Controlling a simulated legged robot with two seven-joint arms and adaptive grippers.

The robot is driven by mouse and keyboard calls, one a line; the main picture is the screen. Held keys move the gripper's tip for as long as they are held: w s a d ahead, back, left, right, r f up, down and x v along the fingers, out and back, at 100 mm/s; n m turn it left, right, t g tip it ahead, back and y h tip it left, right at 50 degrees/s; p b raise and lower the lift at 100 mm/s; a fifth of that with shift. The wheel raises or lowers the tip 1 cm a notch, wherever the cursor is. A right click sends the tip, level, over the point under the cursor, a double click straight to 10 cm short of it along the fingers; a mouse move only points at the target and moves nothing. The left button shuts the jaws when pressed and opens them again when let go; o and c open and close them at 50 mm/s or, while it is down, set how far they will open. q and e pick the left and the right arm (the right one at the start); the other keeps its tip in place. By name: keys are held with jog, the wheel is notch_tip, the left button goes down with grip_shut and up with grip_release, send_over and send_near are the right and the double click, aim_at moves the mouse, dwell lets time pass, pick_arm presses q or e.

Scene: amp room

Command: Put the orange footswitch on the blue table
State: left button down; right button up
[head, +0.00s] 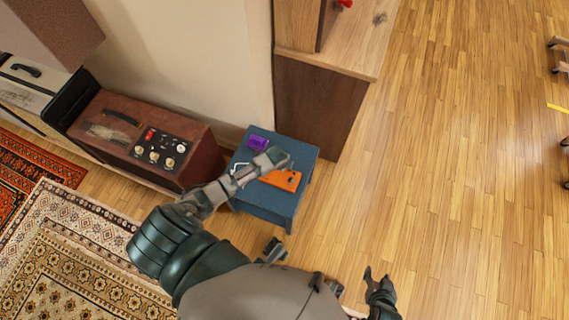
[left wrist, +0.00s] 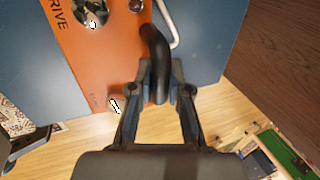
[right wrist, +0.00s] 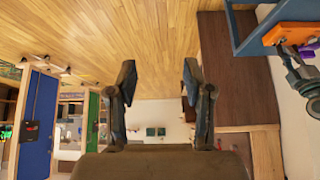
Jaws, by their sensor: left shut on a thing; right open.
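The orange footswitch (head: 288,181) lies flat over the top of the small blue table (head: 262,205), close to one edge; I cannot tell if it rests fully on it. In the left wrist view, the footswitch (left wrist: 90,55) has metal knobs, and the blue tabletop (left wrist: 30,80) shows beside it. My left gripper (left wrist: 165,92) is shut on a black curved cable or plug at the footswitch's side. The left arm partly hides the footswitch in the head view. My right gripper (right wrist: 158,85) is open and empty, away from the table, above the floor.
A purple box (head: 257,142) sits on the blue table's far side, with a pale cable near it. A brown amp (head: 140,140) stands to the left. A wooden cabinet (head: 315,100) stands behind.

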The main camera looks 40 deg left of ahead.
pick_arm(q)
jog(key=shift+r, duration=0.1)
jog(key=c, duration=1.2)
grip_release()
jog(key=shift+o, duration=0.4)
jog(key=shift+a, duration=0.1)
